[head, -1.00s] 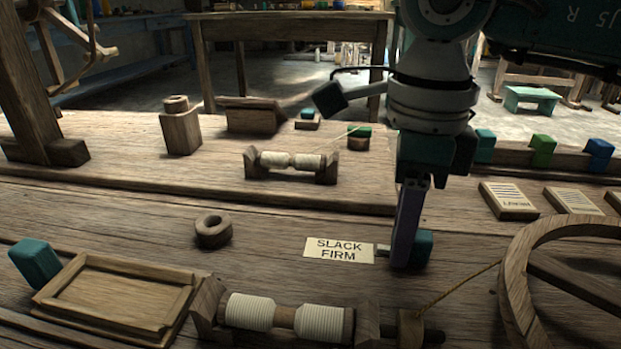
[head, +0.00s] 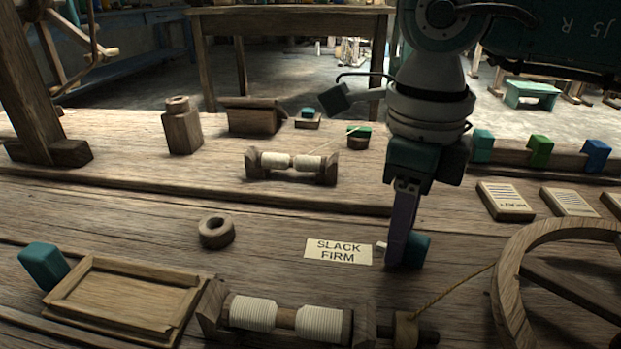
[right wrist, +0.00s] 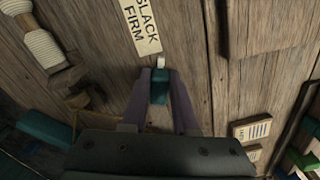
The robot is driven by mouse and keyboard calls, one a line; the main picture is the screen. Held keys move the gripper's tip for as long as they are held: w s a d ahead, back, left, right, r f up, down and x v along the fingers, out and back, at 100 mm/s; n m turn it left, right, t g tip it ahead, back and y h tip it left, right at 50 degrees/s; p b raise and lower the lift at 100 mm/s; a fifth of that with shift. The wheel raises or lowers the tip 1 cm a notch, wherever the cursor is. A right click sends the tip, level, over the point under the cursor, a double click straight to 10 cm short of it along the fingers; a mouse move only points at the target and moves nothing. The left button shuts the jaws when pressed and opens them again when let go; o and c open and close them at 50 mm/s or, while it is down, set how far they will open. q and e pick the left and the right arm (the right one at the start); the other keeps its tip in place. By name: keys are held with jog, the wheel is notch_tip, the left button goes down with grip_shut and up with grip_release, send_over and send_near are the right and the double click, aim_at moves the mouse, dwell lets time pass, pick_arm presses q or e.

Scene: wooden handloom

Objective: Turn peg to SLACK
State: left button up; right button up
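The peg (head: 415,250) is a teal block with a small white pointer (head: 381,246) on its left side. It stands on the bench just right of a cream label (head: 338,251) reading SLACK above FIRM. The pointer faces the label's right edge, near its middle height. My right gripper (head: 403,238) points down, with its purple fingers around the peg. In the right wrist view, the peg (right wrist: 160,88) sits between the two fingers, which appear closed against its sides. The pointer (right wrist: 161,62) shows ahead of the fingertips. My left gripper is not in view.
A spool roller (head: 285,316) and a wooden wheel (head: 510,285) with a cord lie in front. A wooden ring (head: 216,231), a tray (head: 65,305) and a teal block (head: 44,266) are left. Lettered wooden blocks (head: 505,201) lie right.

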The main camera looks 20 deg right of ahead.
jog(key=o, duration=0.5)
jog(key=shift+c, duration=0.2)
notch_tip(320, 180, up, 10)
jog(key=p, duration=0.4)
